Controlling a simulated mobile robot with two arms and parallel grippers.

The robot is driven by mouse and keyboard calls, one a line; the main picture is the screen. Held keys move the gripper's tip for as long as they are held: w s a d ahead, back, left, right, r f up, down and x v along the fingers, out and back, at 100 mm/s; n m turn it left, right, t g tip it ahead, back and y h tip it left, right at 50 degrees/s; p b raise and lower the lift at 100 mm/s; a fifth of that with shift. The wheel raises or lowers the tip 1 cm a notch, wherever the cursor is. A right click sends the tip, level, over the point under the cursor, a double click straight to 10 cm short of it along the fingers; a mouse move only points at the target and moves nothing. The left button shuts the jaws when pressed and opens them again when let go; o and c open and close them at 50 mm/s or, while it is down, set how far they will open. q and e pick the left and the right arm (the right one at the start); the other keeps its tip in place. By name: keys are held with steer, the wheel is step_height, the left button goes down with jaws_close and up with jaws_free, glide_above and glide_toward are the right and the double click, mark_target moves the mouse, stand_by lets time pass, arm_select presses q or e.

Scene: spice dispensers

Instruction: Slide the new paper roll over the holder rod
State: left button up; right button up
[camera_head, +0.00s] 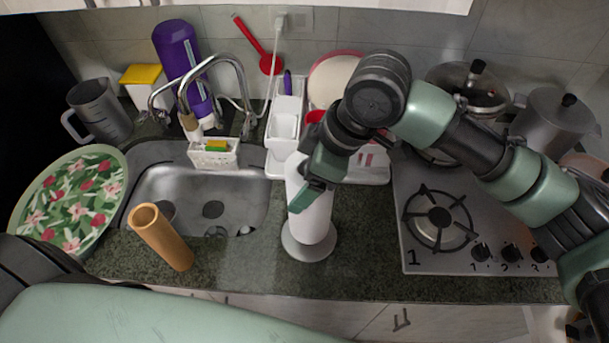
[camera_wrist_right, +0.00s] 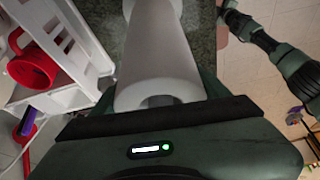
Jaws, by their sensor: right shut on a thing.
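The white paper roll (camera_head: 312,215) is upright over the round grey holder base (camera_head: 308,252) on the counter, right of the sink. Its lower end is at or just above the base; I cannot tell if they touch. The holder rod is hidden, apparently behind or inside the roll. My right gripper (camera_head: 310,182) is shut on the roll near its top, reaching in from the right. In the right wrist view the roll (camera_wrist_right: 160,60) runs away from the gripper, its dark core opening at the near end. My left gripper is not in view.
A brown cardboard tube (camera_head: 160,237) stands tilted on the counter at the sink's front. A white dish rack (camera_head: 285,128) is behind the roll, and the gas stove (camera_head: 440,215) is to the right. A floral plate (camera_head: 70,200) leans at the left.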

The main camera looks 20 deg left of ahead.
steer(key=shift+f+b, duration=0.65)
steer(key=shift+f, duration=1.05)
steer(key=o, duration=2)
steer(key=shift+f, duration=0.1)
steer(key=shift+d, duration=0.1)
steer(key=b+v, duration=0.1)
steer(key=v, duration=0.7)
steer(key=shift+b, duration=0.35)
